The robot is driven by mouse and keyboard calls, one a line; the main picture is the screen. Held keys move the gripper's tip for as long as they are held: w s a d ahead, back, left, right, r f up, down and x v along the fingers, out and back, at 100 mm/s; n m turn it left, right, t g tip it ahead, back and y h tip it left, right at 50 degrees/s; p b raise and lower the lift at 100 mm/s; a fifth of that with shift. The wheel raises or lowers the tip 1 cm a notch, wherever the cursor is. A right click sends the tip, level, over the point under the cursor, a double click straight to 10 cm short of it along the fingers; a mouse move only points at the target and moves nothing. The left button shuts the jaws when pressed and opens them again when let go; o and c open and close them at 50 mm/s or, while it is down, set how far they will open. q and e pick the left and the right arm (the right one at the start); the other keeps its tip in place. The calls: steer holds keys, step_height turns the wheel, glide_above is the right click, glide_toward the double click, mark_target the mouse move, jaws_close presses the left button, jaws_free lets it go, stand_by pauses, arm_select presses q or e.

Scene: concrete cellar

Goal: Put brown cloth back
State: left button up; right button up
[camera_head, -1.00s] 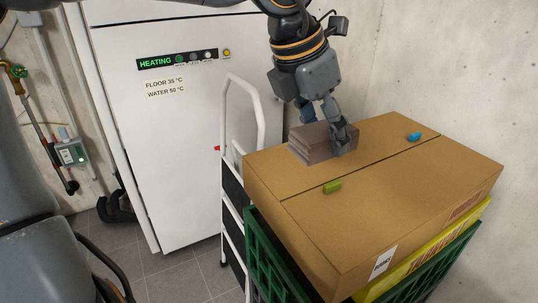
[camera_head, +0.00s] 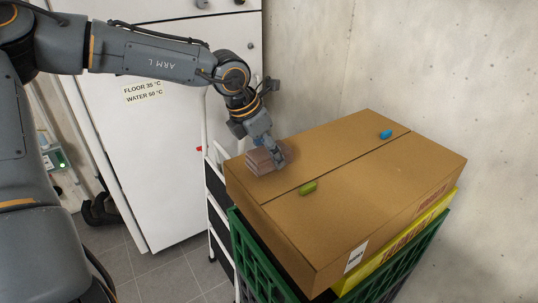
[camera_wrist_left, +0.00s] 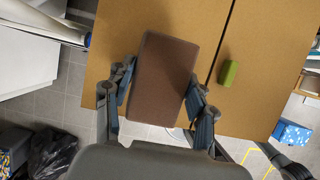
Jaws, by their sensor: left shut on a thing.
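The brown cloth (camera_head: 260,162) is a folded stack at the far left corner of a closed cardboard box (camera_head: 350,210). My left gripper (camera_head: 278,157) is shut on the cloth from above. In the left wrist view the brown cloth (camera_wrist_left: 163,75) lies between the two fingers of the left gripper (camera_wrist_left: 160,95), over the box top. Whether the cloth touches the box is hard to tell. My right gripper is not in view.
A green block (camera_head: 308,188) and a blue piece (camera_head: 386,134) lie on the box top. The box sits over a yellow box (camera_head: 400,240) and a green crate (camera_head: 262,262). A white step ladder (camera_head: 212,205) and a white heating cabinet (camera_head: 150,180) stand at left.

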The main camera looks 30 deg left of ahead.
arm_select(q)
step_height(320, 180, down, 2)
steer(key=shift+f, duration=0.1)
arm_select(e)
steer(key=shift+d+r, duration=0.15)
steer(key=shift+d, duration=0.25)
arm_select(q)
steer(key=shift+f, duration=0.15)
steer(key=o, duration=1)
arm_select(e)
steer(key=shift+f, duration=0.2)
arm_select(q)
steer(key=shift+r, duration=0.2)
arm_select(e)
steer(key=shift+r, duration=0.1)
arm_select(q)
steer(key=shift+r+p, duration=0.2)
steer(key=shift+p, duration=0.1)
steer(key=b+v, duration=0.2)
steer(key=v, duration=0.9)
steer(key=shift+s+r, duration=0.25)
steer(key=shift+r, duration=0.05)
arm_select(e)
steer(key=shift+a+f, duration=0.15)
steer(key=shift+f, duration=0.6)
